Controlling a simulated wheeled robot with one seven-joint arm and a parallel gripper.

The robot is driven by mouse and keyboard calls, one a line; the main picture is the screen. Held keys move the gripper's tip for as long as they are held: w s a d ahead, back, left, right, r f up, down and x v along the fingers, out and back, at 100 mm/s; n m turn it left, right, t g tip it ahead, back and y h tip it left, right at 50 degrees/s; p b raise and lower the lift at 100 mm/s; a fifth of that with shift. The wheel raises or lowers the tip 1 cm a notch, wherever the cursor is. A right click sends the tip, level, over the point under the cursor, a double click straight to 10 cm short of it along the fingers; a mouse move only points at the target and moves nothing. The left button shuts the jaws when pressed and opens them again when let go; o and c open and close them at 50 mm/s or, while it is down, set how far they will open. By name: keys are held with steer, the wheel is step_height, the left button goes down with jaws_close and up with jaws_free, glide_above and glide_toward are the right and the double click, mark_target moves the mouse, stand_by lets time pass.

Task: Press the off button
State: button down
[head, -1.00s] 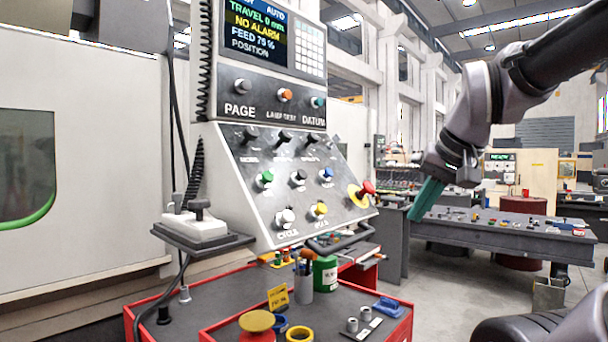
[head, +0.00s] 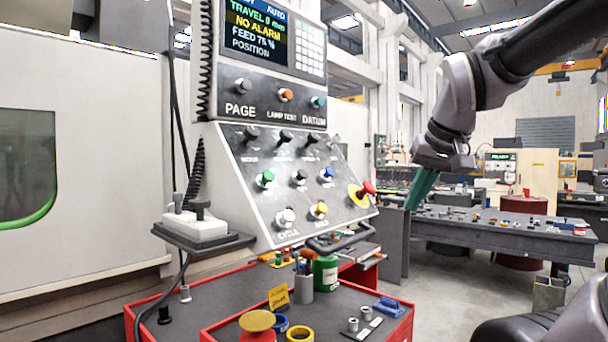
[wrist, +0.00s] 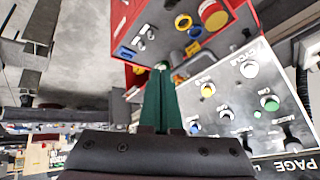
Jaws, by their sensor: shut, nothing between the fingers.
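The control console (head: 250,205) has a sloped panel with a green button (head: 265,178), a black button (head: 299,178), a blue button (head: 327,174), a white button (head: 285,217) over "CYCLE" and a yellow button (head: 319,209). A red mushroom button (head: 367,187) on a yellow base sits at the panel's right edge. I cannot read an "off" label on any of them. My gripper (head: 410,206), with teal fingers, is shut and empty, right of the red button in the head view and apart from the panel. In the wrist view its fingertips (wrist: 160,72) point toward the red cart, with the panel at right.
Above are PAGE, LAMP TEST and DATUM buttons and a screen (head: 257,32). A grey handle bar (head: 340,240) juts from the console's lower edge. A red cart (head: 215,318) with cups, tape rolls and small parts stands below. A workbench (head: 500,230) is behind at right.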

mark_target(307, 174)
steer(key=w+a+r+n+t+h, duration=0.1)
steer(key=w+a+r+n, duration=0.3)
steer(key=w, duration=0.3)
steer(key=w+a+r+n+t+h, duration=0.1)
steer(key=w+a+r+n, duration=0.2)
steer(key=w, duration=0.4)
steer(key=w+a+r+n+h, duration=0.2)
steer(key=w+a+r+n, duration=0.2)
steer(key=w+a, duration=0.2)
steer(key=shift+w+r+n+t, duration=0.3)
steer(key=shift+w+t, duration=0.1)
steer(key=shift+w, duration=0.4)
steer(key=w+a+f, duration=0.5)
steer(key=shift+f, duration=0.2)
steer(key=shift+f, duration=0.1)
stand_by(0.7)
steer(key=shift+w+a+f, duration=0.2)
steer(key=shift+w+a+f, duration=0.25)
steer(key=shift+f, duration=0.05)
stand_by(1.0)
steer(key=shift+s+d+r, duration=0.5)
steer(key=shift+r, duration=0.1)
